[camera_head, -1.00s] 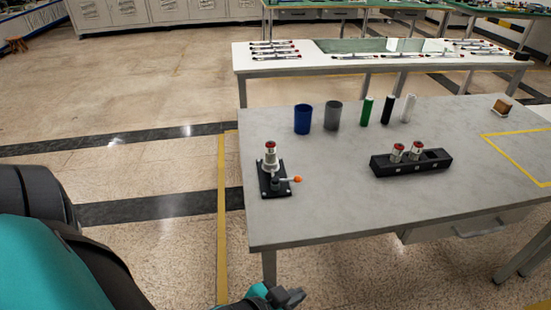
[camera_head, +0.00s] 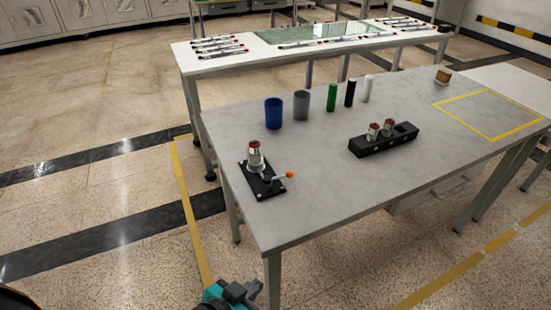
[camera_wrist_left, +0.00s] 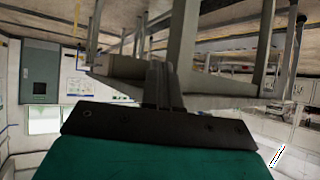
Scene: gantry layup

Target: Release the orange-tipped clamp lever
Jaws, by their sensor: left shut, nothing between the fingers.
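The clamp is a black base plate (camera_head: 262,181) at the near left part of the grey table. A silver cylinder with a red top (camera_head: 255,156) stands upright on it. Its lever ends in an orange tip (camera_head: 289,174) that points right, toward the table's middle. My left gripper (camera_head: 238,292) is low at the bottom of the head view, in front of the table's near left corner and apart from the clamp. Its fingers (camera_wrist_left: 162,85) show shut and empty in the left wrist view. My right gripper is not in view.
A black holder (camera_head: 384,145) with two red-topped cylinders stands at mid-table. A blue cup (camera_head: 273,113), a grey cup (camera_head: 301,105) and green, black and white cylinders line the far side. A yellow-outlined area (camera_head: 488,115) is at right. The table's near edge lies between my gripper and the clamp.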

